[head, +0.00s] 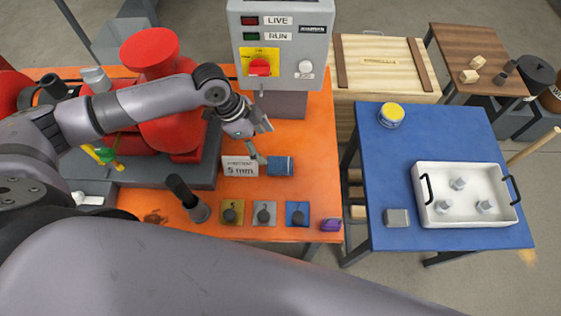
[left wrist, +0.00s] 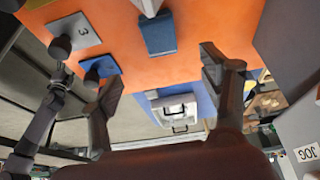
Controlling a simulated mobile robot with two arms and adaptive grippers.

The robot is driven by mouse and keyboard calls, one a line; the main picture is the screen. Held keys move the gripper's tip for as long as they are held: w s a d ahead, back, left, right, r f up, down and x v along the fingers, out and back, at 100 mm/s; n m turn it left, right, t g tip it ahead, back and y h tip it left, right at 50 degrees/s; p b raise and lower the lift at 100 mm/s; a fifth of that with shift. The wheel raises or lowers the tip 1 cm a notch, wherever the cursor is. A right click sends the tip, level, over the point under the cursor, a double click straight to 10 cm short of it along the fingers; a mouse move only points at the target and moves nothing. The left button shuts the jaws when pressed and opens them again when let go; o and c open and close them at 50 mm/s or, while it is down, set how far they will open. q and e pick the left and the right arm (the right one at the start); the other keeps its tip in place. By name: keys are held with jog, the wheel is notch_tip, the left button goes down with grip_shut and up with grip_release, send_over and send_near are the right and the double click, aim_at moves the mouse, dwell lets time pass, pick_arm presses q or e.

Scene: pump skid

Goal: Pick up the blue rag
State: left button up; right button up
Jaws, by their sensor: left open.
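The blue rag (head: 280,166) is a small folded blue block lying on the orange table, just right of a white "5 mm" sign. It also shows in the left wrist view (left wrist: 158,36), near the top. My left gripper (head: 262,142) is open and empty, above and slightly left of the rag in the head view. In the left wrist view its two fingers (left wrist: 161,75) are spread wide, with the rag beyond and between them.
The white sign (head: 239,167) stands next to the rag. Yellow, grey and blue plates (head: 297,214) with knobs line the front edge. A control box (head: 280,40) stands behind, a red pump (head: 150,55) left. A blue table (head: 400,160) with a white tray (head: 422,212) is right.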

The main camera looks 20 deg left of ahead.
pick_arm(q)
send_near(280, 163)
jog(key=shift+p+x, duration=0.35)
jog(key=shift+x, duration=0.9)
jog(key=shift+d+f, duration=0.15)
jog(key=shift+f, duration=0.3)
jog(key=p+x, duration=0.1)
jog(key=x, duration=0.3)
jog(key=shift+d+f, duration=0.2)
jog(key=shift+f, duration=0.05)
jog(key=shift+w+d+f, duration=0.15)
jog(key=shift+f, duration=0.3)
pick_arm(e)
jog(key=shift+w+a+r, duration=0.25)
jog(key=shift+w+r, duration=0.15)
jog(key=shift+r, duration=0.2)
jog(key=shift+w+a+r, duration=0.2)
jog(key=shift+w+r, duration=0.15)
jog(key=shift+r, duration=0.2)
pick_arm(q)
jog(key=shift+c, duration=0.5)
jog(key=c, duration=1.1)
pick_arm(e)
jog(key=shift+s+d, duration=0.1)
jog(key=shift+d, duration=0.2)
pick_arm(q)
jog(key=shift+r, duration=0.1)
